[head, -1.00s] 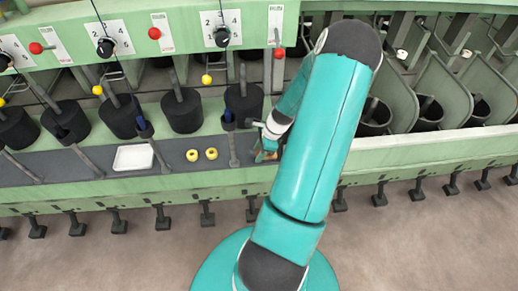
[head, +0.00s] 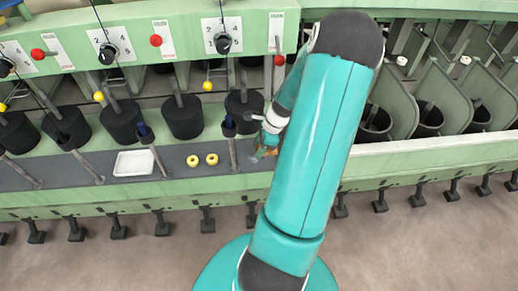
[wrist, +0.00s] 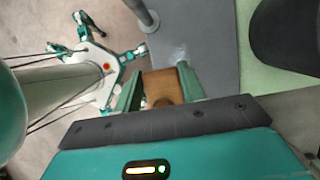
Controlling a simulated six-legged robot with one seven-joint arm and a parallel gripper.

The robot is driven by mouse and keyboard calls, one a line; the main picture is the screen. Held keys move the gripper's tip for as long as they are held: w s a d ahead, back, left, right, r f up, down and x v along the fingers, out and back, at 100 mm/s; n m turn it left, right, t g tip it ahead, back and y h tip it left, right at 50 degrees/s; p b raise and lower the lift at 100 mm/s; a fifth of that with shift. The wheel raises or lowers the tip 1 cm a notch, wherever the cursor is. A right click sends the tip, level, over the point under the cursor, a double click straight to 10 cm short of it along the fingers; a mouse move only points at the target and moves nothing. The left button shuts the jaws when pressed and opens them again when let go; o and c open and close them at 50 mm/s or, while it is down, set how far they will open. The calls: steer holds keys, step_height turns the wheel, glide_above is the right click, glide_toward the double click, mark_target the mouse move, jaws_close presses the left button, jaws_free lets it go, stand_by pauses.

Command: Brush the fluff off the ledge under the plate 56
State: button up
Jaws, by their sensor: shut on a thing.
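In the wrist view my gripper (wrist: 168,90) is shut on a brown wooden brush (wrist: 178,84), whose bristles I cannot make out. A faint whitish patch of fluff (wrist: 178,52) lies on the dark grey ledge (wrist: 205,45) just beyond the brush. I cannot tell if the brush touches the ledge. In the head view my gripper (head: 264,153) is low over the right part of the ledge (head: 110,188), partly hidden by my arm.
A white tray (head: 133,163) and two yellow rings (head: 203,160) lie on the ledge to the left. Metal posts (head: 233,153) rise from it, one close by the gripper. Black cans (head: 184,118) stand behind. Open floor (head: 120,262) lies in front.

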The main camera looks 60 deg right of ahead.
steer(key=shift+r, duration=1.5)
steer(key=shift+s, duration=0.15)
